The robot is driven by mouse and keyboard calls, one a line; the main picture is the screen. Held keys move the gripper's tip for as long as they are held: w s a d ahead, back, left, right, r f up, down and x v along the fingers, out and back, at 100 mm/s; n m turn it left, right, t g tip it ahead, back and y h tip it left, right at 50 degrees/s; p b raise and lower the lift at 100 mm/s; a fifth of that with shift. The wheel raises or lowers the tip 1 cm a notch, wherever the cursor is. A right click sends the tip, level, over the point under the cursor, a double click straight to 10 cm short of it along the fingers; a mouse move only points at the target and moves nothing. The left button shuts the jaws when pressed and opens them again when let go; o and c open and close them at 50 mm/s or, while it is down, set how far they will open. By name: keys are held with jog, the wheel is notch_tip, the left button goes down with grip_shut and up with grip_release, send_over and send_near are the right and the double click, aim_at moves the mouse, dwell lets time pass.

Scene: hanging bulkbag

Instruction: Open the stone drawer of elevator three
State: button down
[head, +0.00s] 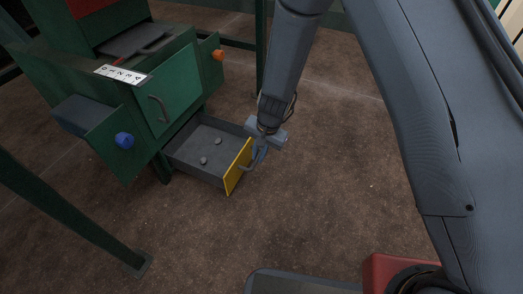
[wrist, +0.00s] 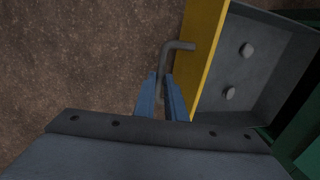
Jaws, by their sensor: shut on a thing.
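The stone drawer (head: 190,152) stands pulled out low at the front of the green machine (head: 172,85). It is a grey tray with a yellow front (head: 237,168), and a few grey stones (head: 204,160) lie on its floor. It also shows in the wrist view, with its yellow front (wrist: 205,50) and two stones (wrist: 246,50). A grey bar handle (wrist: 180,45) sticks out from the yellow front. My gripper (head: 260,153) is at this handle, its blue fingers (wrist: 172,98) shut on the handle's near part. The fingertips partly hide the handle.
A green door with a curved handle (head: 158,108) is above the drawer. A blue knob (head: 124,140) and an orange knob (head: 218,55) stick out from the machine. A green post (head: 70,215) slants at the left. The brown floor to the right is clear.

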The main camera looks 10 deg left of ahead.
dwell(0.3)
jog(key=c, duration=1.8)
grip_release()
jog(key=shift+d, duration=0.1)
jog(key=shift+s+d+r+p, duration=0.1)
jog(key=shift+d+r+p, duration=0.15)
jog(key=shift+r+p, duration=0.8)
jog(key=shift+d+r+p, duration=0.25)
jog(key=shift+r+p, duration=0.15)
jog(key=shift+r, duration=1.1)
jog(key=shift+s+d+r+p, duration=0.1)
jog(key=shift+d+r+p, duration=0.15)
jog(key=shift+r+p, duration=0.8)
jog(key=shift+r+b, duration=0.2)
jog(key=shift+b, duration=0.15)
